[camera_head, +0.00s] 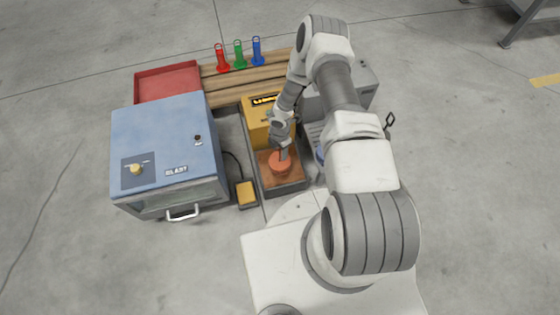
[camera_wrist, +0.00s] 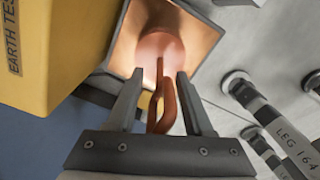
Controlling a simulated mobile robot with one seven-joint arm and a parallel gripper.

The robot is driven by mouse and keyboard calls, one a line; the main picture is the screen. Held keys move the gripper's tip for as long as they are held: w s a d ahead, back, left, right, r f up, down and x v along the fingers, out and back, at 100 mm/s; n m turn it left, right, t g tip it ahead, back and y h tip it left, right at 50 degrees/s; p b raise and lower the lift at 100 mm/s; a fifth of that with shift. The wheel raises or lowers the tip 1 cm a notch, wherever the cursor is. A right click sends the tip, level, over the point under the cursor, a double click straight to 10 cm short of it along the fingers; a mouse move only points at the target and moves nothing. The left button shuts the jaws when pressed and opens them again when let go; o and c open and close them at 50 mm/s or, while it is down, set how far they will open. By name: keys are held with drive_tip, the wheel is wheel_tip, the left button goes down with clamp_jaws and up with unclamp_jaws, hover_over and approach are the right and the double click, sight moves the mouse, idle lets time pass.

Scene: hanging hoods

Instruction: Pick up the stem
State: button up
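The stem appears to be the copper-coloured piece with a round head (camera_head: 280,163) and a bent rod. In the head view it is in a dark-walled, orange-brown tray (camera_head: 296,187) in front of a yellow box. In the wrist view the head (camera_wrist: 160,48) lies just beyond the fingertips, and the rod runs back between the two fingers. My gripper (camera_wrist: 160,77) is open, with visible gaps on both sides of the rod. In the head view my gripper (camera_head: 283,152) points down at the piece and partly covers it.
A blue cabinet marked BLAST (camera_head: 165,150) stands to the left, with a yellow pedal (camera_head: 247,193) beside the tray. The yellow box (camera_head: 255,125) is close behind my gripper. Red, green and blue hooked pieces (camera_head: 239,55) stand on wooden planks. A grey box (camera_head: 362,85) is right.

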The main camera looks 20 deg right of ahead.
clamp_jaws()
idle(1.2)
